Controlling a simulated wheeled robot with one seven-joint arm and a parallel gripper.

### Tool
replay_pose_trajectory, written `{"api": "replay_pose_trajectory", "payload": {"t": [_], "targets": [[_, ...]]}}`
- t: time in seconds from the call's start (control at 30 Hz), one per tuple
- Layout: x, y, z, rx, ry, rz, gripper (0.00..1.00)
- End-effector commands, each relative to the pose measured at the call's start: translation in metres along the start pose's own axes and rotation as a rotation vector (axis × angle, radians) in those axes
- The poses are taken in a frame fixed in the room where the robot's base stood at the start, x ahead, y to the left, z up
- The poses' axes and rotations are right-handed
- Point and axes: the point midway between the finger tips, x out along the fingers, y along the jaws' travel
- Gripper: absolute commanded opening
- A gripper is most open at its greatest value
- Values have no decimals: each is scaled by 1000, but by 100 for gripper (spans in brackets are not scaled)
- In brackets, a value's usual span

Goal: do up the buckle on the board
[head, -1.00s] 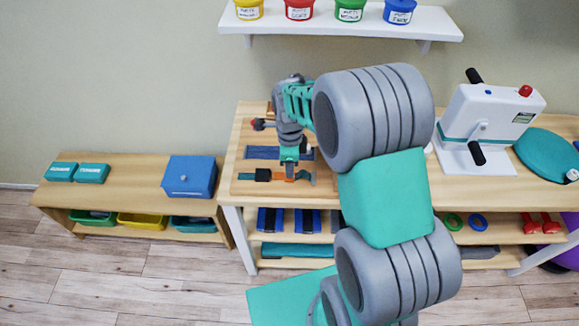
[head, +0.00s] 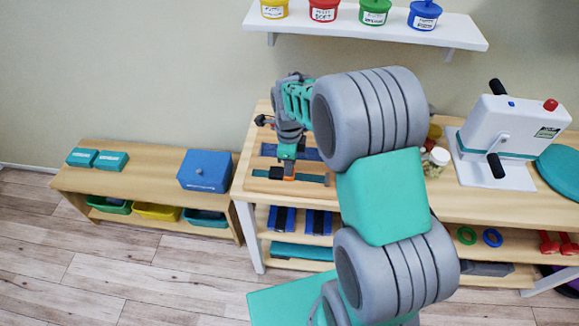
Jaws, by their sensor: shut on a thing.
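The wooden board (head: 256,184) lies on the table, carrying blue straps. My gripper (head: 289,173) points down over the front strap (head: 314,178). It is shut on the orange buckle part (head: 290,178), whose strap runs off to the right. The black buckle part (head: 276,172) sits on the board just left of my gripper. The orange and black parts look very close or touching; at this size I cannot tell whether one is inside the other. My arm hides the right side of the board.
A white machine with a black crank (head: 497,150) and a clear jar (head: 437,161) stand on the table to the right. A low bench with a blue box (head: 204,171) is at left. A wall shelf (head: 370,30) holds coloured tubs.

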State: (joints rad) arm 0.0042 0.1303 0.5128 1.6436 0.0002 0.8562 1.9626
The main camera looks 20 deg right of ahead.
Motion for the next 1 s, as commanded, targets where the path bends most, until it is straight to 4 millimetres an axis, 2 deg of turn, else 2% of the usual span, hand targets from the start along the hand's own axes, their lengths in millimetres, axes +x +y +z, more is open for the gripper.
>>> {"api": "replay_pose_trajectory", "payload": {"t": [0.03, 0.07, 0.3, 0.53, 0.63, 0.9, 1.0], "targets": [[-2, -1, 3, -5, -4, -4, 0], [-2, -1, 3, -5, -4, -4, 15], [-1, 0, 1, -2, -2, -2, 35], [-1, 0, 1, -1, -1, -2, 35], [-9, -1, 1, -1, -2, -4, 35], [-61, -1, 2, -2, -4, -7, 35], [-73, 0, 1, -3, -2, -3, 35]]}}
